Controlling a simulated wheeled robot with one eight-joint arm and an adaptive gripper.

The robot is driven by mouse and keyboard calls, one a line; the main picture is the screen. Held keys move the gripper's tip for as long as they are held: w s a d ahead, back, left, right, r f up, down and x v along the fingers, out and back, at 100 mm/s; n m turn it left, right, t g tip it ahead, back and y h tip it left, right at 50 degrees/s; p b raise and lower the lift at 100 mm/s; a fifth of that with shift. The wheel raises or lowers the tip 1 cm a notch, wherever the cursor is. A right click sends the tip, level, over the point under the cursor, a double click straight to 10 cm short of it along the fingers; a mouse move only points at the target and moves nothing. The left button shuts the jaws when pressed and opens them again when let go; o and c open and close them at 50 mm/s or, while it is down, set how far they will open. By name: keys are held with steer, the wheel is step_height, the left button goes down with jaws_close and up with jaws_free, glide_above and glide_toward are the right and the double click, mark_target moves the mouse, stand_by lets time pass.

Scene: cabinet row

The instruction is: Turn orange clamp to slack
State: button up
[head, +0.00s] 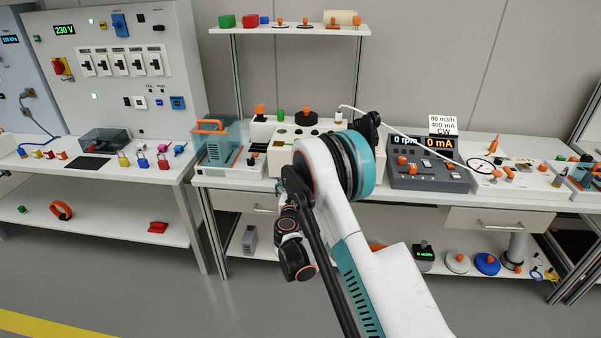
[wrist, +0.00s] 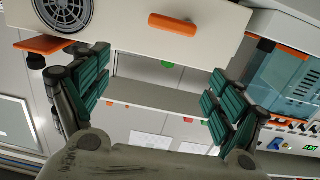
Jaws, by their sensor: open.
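In the wrist view my gripper (wrist: 158,78) is open and empty, its two green-padded fingers spread wide. Past the fingers is a cream housing (wrist: 215,18) with a flat orange piece (wrist: 173,25) on its face. A second orange flat piece (wrist: 42,45) sticks out at the left, beside a dark round grille. Which of these orange pieces is the clamp I cannot tell. Neither is between the finger pads. In the head view the cream housing (head: 284,158) stands mid-bench, partly hidden behind my arm, and my gripper is not clearly seen there.
A teal clear box (head: 222,147) with an orange handle stands left of the housing. A grey meter console (head: 428,178) reading 0 rpm and 0 mA stands right. A white cable (head: 400,125) arches above it.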

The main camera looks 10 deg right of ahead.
steer(key=shift+t, duration=0.3)
steer(key=f+b+x, duration=0.1)
steer(key=x, duration=0.3)
steer(key=f+b+x, duration=0.1)
steer(key=x, duration=0.4)
steer(key=a+f+b+x, duration=0.1)
steer(key=b+x, duration=0.1)
steer(key=x, duration=0.2)
steer(key=shift+w+f, duration=0.1)
steer(key=shift+w, duration=0.3)
